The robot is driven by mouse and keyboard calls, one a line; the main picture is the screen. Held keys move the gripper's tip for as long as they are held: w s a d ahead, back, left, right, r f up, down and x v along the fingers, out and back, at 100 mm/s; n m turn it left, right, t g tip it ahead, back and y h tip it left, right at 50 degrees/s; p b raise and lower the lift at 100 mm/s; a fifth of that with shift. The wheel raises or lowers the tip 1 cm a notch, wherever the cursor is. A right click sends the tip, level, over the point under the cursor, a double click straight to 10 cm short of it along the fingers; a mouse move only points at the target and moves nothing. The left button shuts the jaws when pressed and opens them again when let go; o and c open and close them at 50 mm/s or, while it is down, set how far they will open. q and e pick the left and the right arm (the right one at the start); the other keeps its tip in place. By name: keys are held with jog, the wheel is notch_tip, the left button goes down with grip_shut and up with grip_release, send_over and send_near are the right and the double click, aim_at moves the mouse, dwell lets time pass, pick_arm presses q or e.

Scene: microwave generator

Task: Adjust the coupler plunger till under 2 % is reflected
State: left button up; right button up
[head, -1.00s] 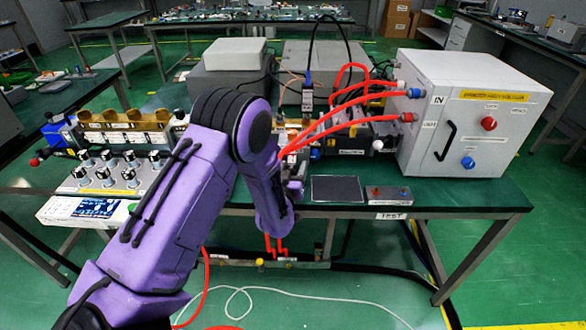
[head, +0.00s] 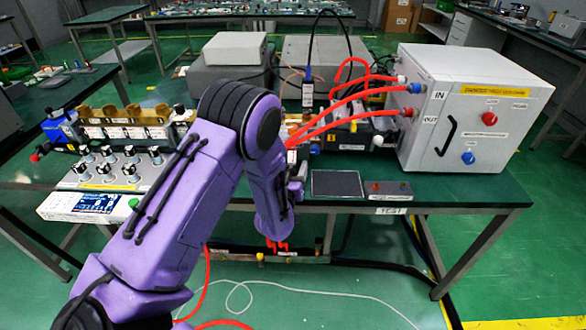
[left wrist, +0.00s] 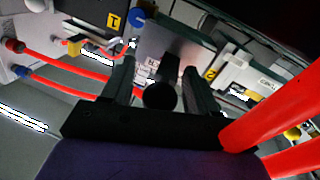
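In the left wrist view, a round black knob (left wrist: 160,97) on a dark shaft sits between the two fingers of my left gripper (left wrist: 160,85). The fingers are spread either side of it, with a narrow gap showing on each side. Whether this is the coupler plunger, I cannot tell for sure. In the head view my purple left arm reaches over the bench front and hides the gripper's fingers and the knob. A white meter with a lit screen (head: 97,203) lies at the bench's left front; its reading is too small to read. My right gripper is not in view.
A white cabinet (head: 478,115) with red hoses (head: 345,105) stands at the right. A dark flat panel (head: 337,184) and a small button box (head: 388,190) lie near the front edge. Brass blocks (head: 125,122) and several black knobs (head: 105,165) are at the left. Red hoses pass close beside the left gripper.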

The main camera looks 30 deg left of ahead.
pick_arm(q)
jog(key=b+v, duration=0.2)
jog(key=v, duration=0.8)
jog(key=shift+s, duration=0.25)
jog(key=shift+d, duration=0.15)
jog(key=s+d+f+g+h, duration=0.1)
jog(key=s+f+g, duration=0.4)
jog(key=f, duration=0.4)
jog(key=s+f+g+h, duration=0.1)
jog(key=s+f+g, duration=0.3)
jog(key=s+f, duration=0.4)
jog(key=s+f+g, duration=0.4)
jog(key=s+f, duration=0.4)
jog(key=s, duration=0.6)
jog(key=shift+d+n+g+h, duration=0.3)
jog(key=shift+d+g+h, duration=0.05)
jog(key=shift+g+h, duration=0.05)
